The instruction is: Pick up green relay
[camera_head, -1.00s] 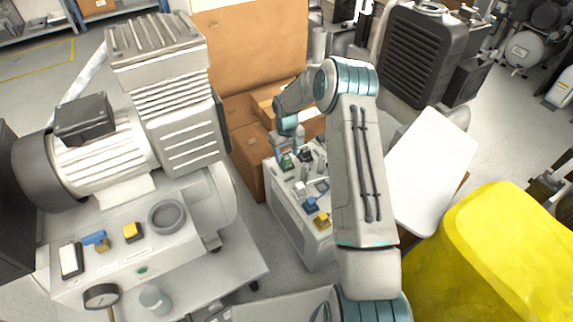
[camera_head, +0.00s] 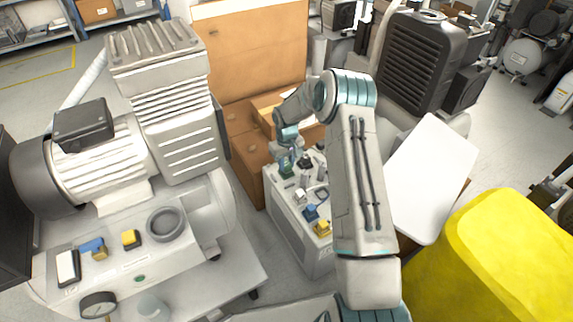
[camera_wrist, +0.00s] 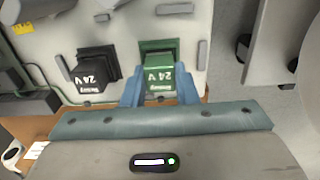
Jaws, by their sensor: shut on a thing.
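The green relay (camera_wrist: 159,77), labelled 24 V, sits on the pale panel in the wrist view, between the blue fingers of my gripper (camera_wrist: 160,90). My gripper is shut on its sides. In the head view my gripper (camera_head: 286,162) is at the far end of the white box-like unit (camera_head: 292,222), and the green relay (camera_head: 286,172) shows just below it. Whether the relay is raised off its socket I cannot tell.
A black relay (camera_wrist: 97,72) stands just left of the green one in the wrist view. Blue (camera_head: 310,212) and yellow (camera_head: 322,228) parts sit nearer on the unit. A large compressor (camera_head: 150,130) stands left, cardboard boxes (camera_head: 240,130) behind, a yellow bin (camera_head: 490,255) right.

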